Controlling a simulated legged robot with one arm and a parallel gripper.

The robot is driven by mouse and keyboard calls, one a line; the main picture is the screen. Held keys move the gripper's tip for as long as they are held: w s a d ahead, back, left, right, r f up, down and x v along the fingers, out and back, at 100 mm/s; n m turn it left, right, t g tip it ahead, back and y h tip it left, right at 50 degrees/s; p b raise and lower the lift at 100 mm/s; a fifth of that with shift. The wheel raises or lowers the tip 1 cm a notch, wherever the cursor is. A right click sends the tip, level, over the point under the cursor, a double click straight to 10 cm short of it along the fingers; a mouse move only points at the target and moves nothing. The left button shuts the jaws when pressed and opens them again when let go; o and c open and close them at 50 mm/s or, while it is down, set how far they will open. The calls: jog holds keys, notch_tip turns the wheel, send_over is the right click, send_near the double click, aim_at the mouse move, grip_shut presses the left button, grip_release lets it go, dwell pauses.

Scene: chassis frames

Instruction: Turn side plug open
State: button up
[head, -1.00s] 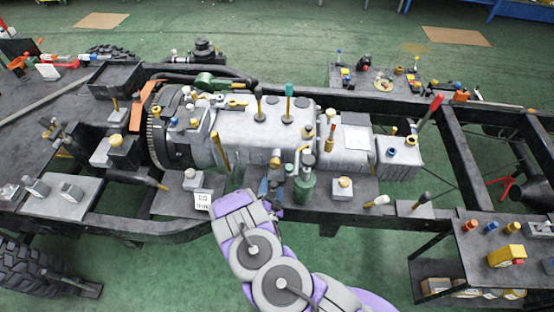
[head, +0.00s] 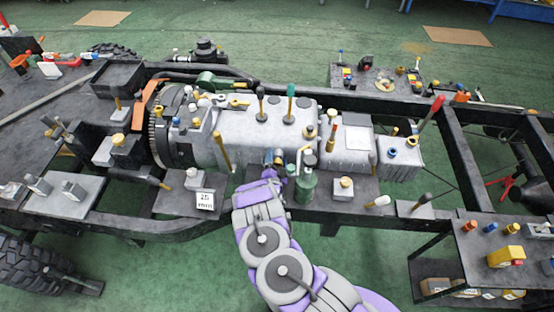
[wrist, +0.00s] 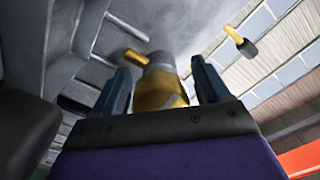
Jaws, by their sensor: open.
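The grey gearbox housing (head: 262,135) lies across the middle of the chassis in the head view. My gripper (head: 275,158) is at its near side, beside an upright green bottle-like part (head: 306,182). In the wrist view my gripper (wrist: 162,90) is open, with one dark blue finger on each side of a brass-yellow plug (wrist: 158,92) with a grey top. The plug stands between the fingers, and I cannot tell whether they touch it. In the head view the plug is hidden by my gripper.
A yellow handle (head: 221,152) rises left of my gripper. A side shelf (head: 485,245) with small parts is at lower right.

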jog(key=shift+w+d+r, duration=0.1)
jog(key=shift+d, duration=0.1)
jog(key=shift+c, duration=0.3)
jog(key=shift+a, duration=0.1)
jog(key=c, duration=1)
jog(key=n+b, duration=0.1)
jog(key=n, duration=0.1)
jog(key=shift+n, duration=0.4)
jog(key=n, duration=0.9)
jog(key=shift+a+r+n, duration=0.1)
jog(key=shift+n, duration=0.3)
jog(key=shift+a+n, duration=0.1)
jog(key=shift+n, duration=1.9)
